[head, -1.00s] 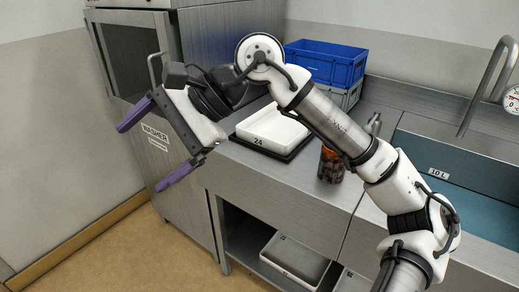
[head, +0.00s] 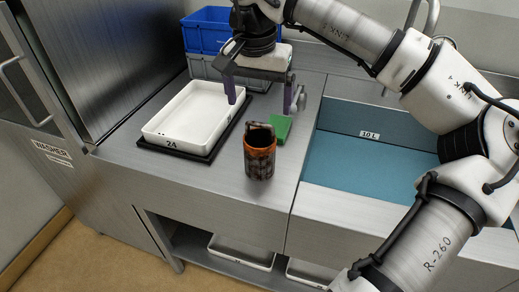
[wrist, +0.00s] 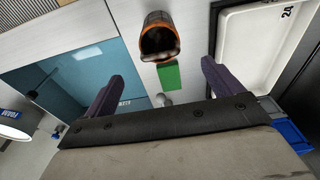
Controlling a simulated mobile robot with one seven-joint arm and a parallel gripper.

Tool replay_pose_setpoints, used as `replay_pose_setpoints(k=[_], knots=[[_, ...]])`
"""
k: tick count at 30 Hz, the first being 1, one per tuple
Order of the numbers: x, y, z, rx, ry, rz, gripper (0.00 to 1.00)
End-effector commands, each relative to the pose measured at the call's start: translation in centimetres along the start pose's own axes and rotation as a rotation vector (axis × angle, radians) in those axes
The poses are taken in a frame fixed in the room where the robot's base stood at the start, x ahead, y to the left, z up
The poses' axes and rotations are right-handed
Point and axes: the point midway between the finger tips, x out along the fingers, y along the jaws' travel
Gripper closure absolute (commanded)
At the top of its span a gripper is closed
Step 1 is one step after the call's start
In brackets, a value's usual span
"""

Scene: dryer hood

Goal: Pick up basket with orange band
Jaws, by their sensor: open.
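The basket with an orange band (head: 259,160) is a dark, mottled cylinder with an orange ring near its top and a handle above the rim. It stands upright on the steel counter, and in the wrist view the basket (wrist: 160,40) shows its open mouth at the top middle. My gripper (head: 260,106) is open and empty, with two purple fingers pointing down. It is above and behind the basket in the head view, apart from it. In the wrist view the basket lies beyond the fingertips, between their lines.
A white tray marked 24 (head: 188,112) sits on a black mat left of the basket. A green patch (head: 281,127) is behind it. A teal sink (head: 362,160) lies right. Blue and grey crates (head: 207,32) stand behind. A washer (head: 52,151) is at left.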

Motion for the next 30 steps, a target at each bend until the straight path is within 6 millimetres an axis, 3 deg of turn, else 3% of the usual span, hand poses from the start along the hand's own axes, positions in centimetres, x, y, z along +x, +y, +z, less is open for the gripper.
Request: replay_pose_setpoints(k=[4, 13, 21, 30], knots=[[2.6, 0.0, 0.1, 0.0, -0.003, 0.0, 0.08], [4.9, 0.0, 0.1, 0.0, -0.002, -0.001, 0.08], [8.7, 0.0, 0.2, 0.0, -0.002, -0.002, 0.08], [9.2, 0.0, 0.2, 0.0, 0.0, -0.002, 0.11]])
